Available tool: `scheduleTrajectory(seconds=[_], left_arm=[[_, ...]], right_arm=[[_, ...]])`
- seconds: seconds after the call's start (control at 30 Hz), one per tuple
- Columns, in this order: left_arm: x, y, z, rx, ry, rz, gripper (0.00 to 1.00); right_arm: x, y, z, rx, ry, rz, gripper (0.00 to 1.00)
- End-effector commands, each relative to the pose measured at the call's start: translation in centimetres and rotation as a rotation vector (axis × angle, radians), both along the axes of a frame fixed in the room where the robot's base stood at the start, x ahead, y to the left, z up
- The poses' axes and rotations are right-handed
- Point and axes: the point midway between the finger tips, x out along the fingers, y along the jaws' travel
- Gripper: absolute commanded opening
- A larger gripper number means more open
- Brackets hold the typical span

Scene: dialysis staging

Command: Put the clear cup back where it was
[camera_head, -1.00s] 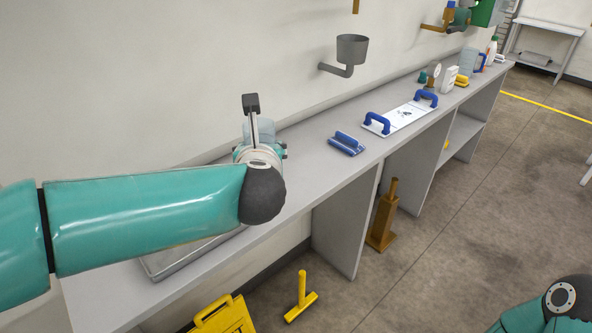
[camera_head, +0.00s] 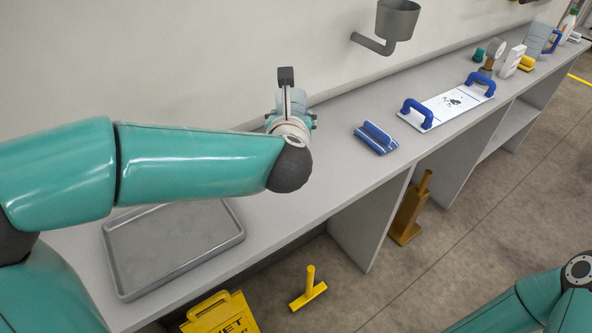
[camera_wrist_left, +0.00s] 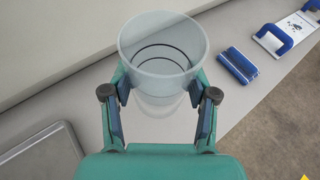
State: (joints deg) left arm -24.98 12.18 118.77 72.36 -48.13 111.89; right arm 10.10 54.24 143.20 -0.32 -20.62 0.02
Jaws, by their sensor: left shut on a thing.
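The clear cup (camera_wrist_left: 162,50) is a translucent, upright round cup, seen from above in the left wrist view. My left gripper (camera_wrist_left: 162,88) is shut on it, with one finger on each side of its wall. In the head view, my left gripper (camera_head: 290,108) is over the bench near the wall, and my own arm and wrist hide most of the cup. I cannot tell whether the cup's base touches the bench. Only part of my right arm shows at the lower right; its gripper is out of view.
A grey tray (camera_head: 172,246) lies on the bench (camera_head: 330,185) at the left. A grey wall cup holder (camera_head: 397,20) sticks out above. Bench between tray and block is clear.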

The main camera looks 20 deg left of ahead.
Motion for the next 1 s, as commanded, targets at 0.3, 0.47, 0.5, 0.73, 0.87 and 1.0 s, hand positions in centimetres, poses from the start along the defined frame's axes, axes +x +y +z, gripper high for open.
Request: scheduleTrajectory(seconds=[0.3,0.47,0.5,0.73,0.87,1.0], left_arm=[[0.2,-0.6,-8.4,0.003,0.005,-0.010,0.05],[0.3,-0.6,-10.0,0.002,0.001,-0.011,0.05],[0.3,-0.6,-10.1,0.001,0.000,-0.010,0.05],[0.2,-0.6,-12.9,0.002,0.005,-0.010,0.05],[0.3,-0.6,-14.3,0.002,0.003,-0.012,0.05],[0.3,-0.7,-14.5,0.000,-0.001,-0.013,0.05]], right_arm=[[0.0,0.0,-1.4,0.000,0.000,0.000,0.40],[0.0,0.0,-1.5,0.000,-0.001,-0.001,0.40],[0.0,0.0,-1.5,0.000,-0.001,0.000,0.40],[0.0,0.0,-1.8,0.000,-0.001,0.000,0.40],[0.0,0.0,-1.8,0.000,-0.001,0.000,0.40],[0.0,0.0,-1.8,0.000,-0.001,0.000,0.40]])
